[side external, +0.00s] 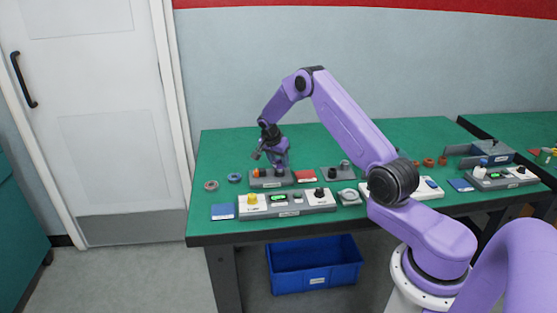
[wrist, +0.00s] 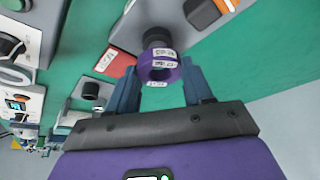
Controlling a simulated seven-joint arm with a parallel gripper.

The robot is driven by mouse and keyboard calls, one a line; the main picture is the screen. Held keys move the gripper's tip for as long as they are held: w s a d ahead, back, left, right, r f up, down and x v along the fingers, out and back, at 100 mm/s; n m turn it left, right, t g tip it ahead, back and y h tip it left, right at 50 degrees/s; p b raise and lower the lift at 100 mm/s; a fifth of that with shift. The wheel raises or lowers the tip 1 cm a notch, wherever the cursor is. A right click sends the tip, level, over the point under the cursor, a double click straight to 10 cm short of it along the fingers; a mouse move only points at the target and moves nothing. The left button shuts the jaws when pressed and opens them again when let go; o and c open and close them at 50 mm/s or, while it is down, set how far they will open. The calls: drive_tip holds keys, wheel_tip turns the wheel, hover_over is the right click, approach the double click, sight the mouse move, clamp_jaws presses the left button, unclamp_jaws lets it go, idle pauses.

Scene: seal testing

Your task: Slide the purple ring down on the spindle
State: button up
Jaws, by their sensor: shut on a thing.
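The purple ring (wrist: 160,65) with white labels is between my fingertips in the wrist view. My gripper (wrist: 158,70) is shut on it, with one finger on each side. A short black post (wrist: 156,37), which looks like the spindle, stands just beyond the ring on a grey block (wrist: 128,28). I cannot tell whether the ring is around the post or just clear of it. In the side view my gripper (side external: 277,163) points down over the grey block (side external: 262,183) on the green table. The ring is too small to make out clearly there.
An orange-and-black part (wrist: 205,12) is close by on the same block. A red pad (side external: 306,176) lies to the right, and a control box (side external: 287,204) stands in front. Loose rings (side external: 211,185) lie at the left. The back of the green table (side external: 228,145) is clear.

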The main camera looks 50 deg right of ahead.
drive_tip(key=shift+f, duration=0.2)
drive_tip(key=shift+f, duration=0.1)
drive_tip(key=o, duration=1.3)
drive_tip(key=shift+f, duration=0.1)
drive_tip(key=shift+r, duration=2.55)
